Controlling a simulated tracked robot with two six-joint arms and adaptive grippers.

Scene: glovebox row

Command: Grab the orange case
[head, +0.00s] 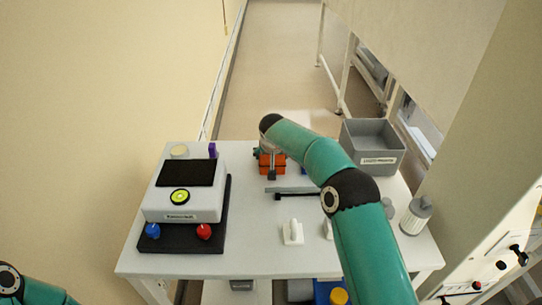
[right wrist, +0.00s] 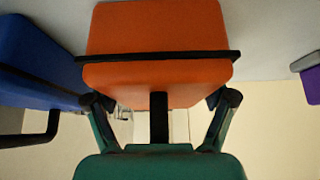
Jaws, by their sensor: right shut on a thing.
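The orange case (head: 265,163) stands near the back edge of the white table in the head view, partly hidden by my right arm. In the right wrist view the orange case (right wrist: 158,35) fills the upper middle, with a black band across it and a dark handle pointing toward the gripper. My right gripper (right wrist: 160,105) is shut on the orange case, its two fingers on either side of the handle. Only a teal piece of my left arm shows at the lower left of the head view; its gripper is out of the picture.
A blue case (right wrist: 40,60) with a dark handle is close to the left of the orange one. A grey bin (head: 372,135) stands at the back right. A white device (head: 187,190) is on the left. A purple item (right wrist: 312,85) shows at right.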

